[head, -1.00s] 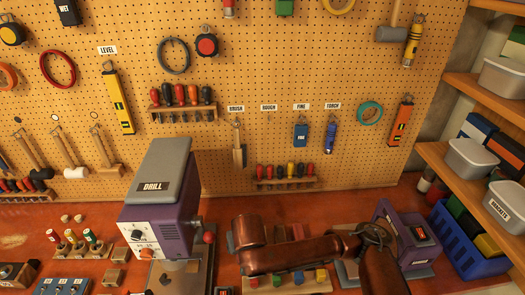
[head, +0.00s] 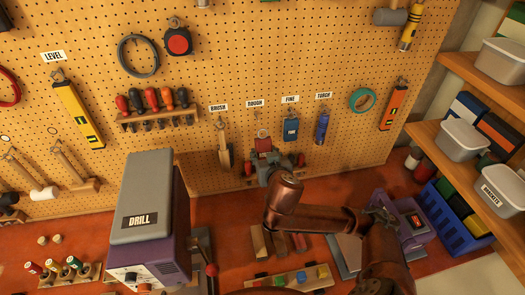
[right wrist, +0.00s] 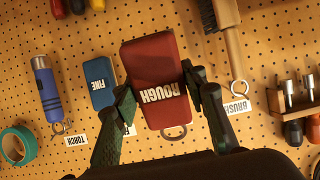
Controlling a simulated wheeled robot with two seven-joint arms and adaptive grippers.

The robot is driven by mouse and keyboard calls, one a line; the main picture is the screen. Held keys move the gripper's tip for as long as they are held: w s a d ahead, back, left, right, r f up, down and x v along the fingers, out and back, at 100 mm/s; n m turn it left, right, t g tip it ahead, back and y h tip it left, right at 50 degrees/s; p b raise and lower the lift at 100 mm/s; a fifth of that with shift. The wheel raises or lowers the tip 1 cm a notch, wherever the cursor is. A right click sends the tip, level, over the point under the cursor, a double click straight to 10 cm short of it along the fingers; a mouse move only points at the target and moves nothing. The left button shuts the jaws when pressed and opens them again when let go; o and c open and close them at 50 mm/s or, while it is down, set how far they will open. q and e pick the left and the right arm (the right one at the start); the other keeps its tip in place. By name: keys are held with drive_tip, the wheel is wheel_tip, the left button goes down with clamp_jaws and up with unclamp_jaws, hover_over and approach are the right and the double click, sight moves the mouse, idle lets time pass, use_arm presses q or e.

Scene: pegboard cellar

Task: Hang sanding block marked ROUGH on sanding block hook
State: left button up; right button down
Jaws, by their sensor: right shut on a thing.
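My right gripper (head: 264,160) is shut on the red sanding block (head: 263,144), held upright close to the pegboard just below the ROUGH label (head: 255,103). In the right wrist view the block (right wrist: 155,80) sits between both fingers (right wrist: 158,92), its ROUGH lettering upside down. A ring shows at the block's lower end there, near the board. The hook under the ROUGH label is too small to make out clearly, and I cannot tell whether the ring touches it. My left gripper is not in view.
The brush (head: 224,150) hangs left of the block; the blue FINE block (head: 291,130) and the torch (head: 322,127) hang to its right. A screwdriver rack lies behind my gripper, partly hidden. The drill (head: 145,205) stands on the bench at left.

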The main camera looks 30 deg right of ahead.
drive_tip(key=shift+w+d, duration=0.15)
drive_tip(key=shift+w, duration=0.3)
drive_tip(key=shift+w+d+f+b, duration=0.1)
drive_tip(key=shift+w+f+b, duration=0.05)
drive_tip(key=shift+w+b, duration=0.15)
drive_tip(key=shift+w+d+b, duration=0.15)
drive_tip(key=shift+w+b, duration=0.1)
drive_tip(key=shift+w, duration=0.3)
drive_tip(key=shift+w+d+b, duration=0.15)
drive_tip(key=shift+w+b, duration=0.1)
drive_tip(key=shift+w, duration=0.3)
use_arm(q)
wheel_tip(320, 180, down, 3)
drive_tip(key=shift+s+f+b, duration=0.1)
drive_tip(key=shift+b, duration=0.55)
use_arm(e)
drive_tip(key=x, duration=0.3)
drive_tip(key=r+x, duration=0.1)
drive_tip(key=x, duration=0.1)
drive_tip(key=shift+w+d, duration=0.1)
drive_tip(key=shift+w, duration=0.4)
drive_tip(key=shift+f, duration=0.1)
drive_tip(key=c, duration=1.1)
unclamp_jaws()
